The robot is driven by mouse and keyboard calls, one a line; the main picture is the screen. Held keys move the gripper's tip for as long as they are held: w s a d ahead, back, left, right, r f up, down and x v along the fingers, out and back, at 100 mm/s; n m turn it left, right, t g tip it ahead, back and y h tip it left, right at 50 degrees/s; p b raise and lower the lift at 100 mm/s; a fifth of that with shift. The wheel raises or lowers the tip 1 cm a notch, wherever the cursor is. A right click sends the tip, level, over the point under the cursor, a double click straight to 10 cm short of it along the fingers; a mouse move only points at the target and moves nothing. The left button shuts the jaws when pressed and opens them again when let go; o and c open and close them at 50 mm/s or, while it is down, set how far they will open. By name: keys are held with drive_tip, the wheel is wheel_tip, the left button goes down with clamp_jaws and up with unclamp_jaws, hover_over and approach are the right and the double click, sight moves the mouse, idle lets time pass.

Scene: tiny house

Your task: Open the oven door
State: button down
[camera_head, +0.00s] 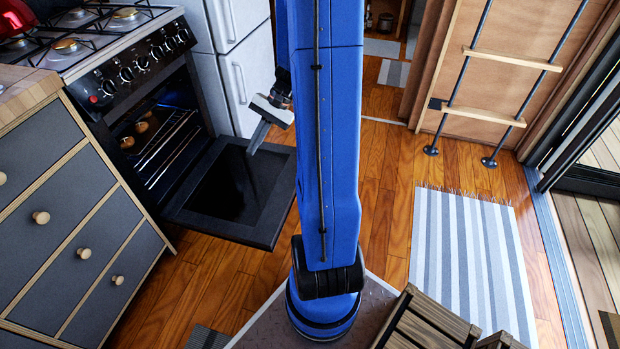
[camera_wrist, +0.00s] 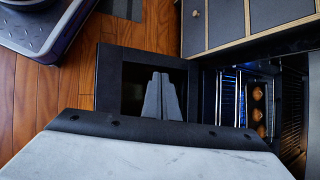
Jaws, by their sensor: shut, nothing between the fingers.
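The oven (camera_head: 130,70) stands at the upper left in the head view. Its door (camera_head: 270,216) is swung down and lies about flat, with the dark glass facing up and the cavity exposed. In the wrist view the door (camera_wrist: 109,80) spreads below my gripper. My gripper (camera_head: 253,152) is shut and empty above the door, apart from it as far as I can tell. Its closed fingers (camera_wrist: 160,76) show over the door glass in the wrist view. The door handle is hidden in both views.
Round brown items (camera_head: 142,127) sit on a rack inside the oven. Wooden drawers (camera_head: 60,220) flank the oven on the left, and a white fridge (camera_head: 245,75) stands behind. A striped rug (camera_head: 470,250) lies on the right. A slatted wooden piece (camera_head: 430,320) is near the front.

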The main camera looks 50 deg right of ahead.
drive_tip(key=d+f+m+t+y, duration=0.2)
drive_tip(key=d+f+m, duration=0.3)
drive_tip(key=d+f, duration=0.45)
drive_tip(key=s+d+f+m+t+h, duration=0.1)
drive_tip(key=s+d+f+m+t, duration=0.25)
drive_tip(key=d+f, duration=0.4)
drive_tip(key=s+d+f+m+t+h, duration=0.2)
drive_tip(key=s+d+f+m, duration=0.25)
drive_tip(key=f, duration=0.55)
drive_tip(key=s+d+f+m+t+h, duration=0.1)
drive_tip(key=s+d+f+m+t, duration=0.2)
drive_tip(key=d+f+m, duration=0.35)
drive_tip(key=w+a+f+n, duration=0.1)
drive_tip(key=w+a+f, duration=0.1)
drive_tip(key=w, duration=0.7)
drive_tip(key=shift+a, duration=0.65)
drive_tip(key=shift+n, duration=0.25)
drive_tip(key=shift+r, duration=0.1)
wheel_tip(320, 180, up, 9)
drive_tip(key=g, duration=0.2)
drive_tip(key=shift+w+h, duration=0.3)
drive_tip(key=shift+w, duration=0.15)
drive_tip(key=shift+a, duration=0.1)
